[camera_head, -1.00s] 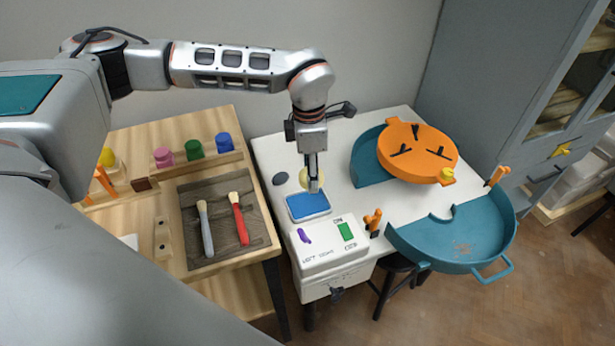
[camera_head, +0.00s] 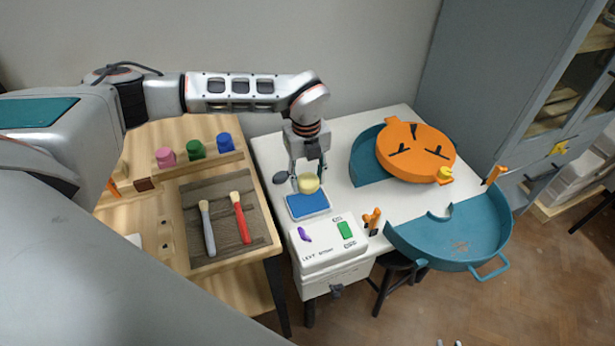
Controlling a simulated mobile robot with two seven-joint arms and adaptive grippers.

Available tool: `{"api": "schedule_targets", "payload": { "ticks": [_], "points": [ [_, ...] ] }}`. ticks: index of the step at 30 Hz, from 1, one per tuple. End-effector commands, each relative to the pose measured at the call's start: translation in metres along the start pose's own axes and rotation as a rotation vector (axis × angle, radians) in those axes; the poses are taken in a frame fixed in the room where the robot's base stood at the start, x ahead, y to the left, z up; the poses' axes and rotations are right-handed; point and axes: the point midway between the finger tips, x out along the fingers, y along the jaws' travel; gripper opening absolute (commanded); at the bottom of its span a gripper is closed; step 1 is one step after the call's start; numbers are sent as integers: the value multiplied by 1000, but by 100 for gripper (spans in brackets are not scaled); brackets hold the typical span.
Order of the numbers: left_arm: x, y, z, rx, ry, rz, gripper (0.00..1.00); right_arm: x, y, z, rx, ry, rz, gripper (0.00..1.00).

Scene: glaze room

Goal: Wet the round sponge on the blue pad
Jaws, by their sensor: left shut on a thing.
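The round yellow sponge (camera_head: 308,183) is between the fingers of my left gripper (camera_head: 307,178), which is shut on it. The sponge is at the far edge of the blue pad (camera_head: 309,207); I cannot tell whether it touches the pad. The pad lies flat in a light tray on the white table, behind the white box with purple and green marks. My right gripper is not clearly in view; only two small pale tips show at the bottom edge.
A wooden bench at left holds two brushes (camera_head: 239,217) and pink, green and blue jars (camera_head: 195,149). A dark oval (camera_head: 280,177) lies left of the sponge.

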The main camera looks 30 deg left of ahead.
Motion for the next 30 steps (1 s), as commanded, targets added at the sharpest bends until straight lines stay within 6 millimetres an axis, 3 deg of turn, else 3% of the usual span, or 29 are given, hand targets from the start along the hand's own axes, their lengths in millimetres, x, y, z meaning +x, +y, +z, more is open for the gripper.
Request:
{"api": "schedule_targets", "payload": {
  "ticks": [8, 19, 30],
  "points": [
    [15, 0, 0, -6, 0, 1, 24, 6, -2, 12, 1, -6, -2, 20],
    [53, 2, 0, -5, 2, 3, 24, 18, -8, 46, 1, -30, -7, 20],
    [60, 1, 0, -5, 0, 0, 24, 21, -5, 44, -6, -23, -1, 20]
  ]
}}
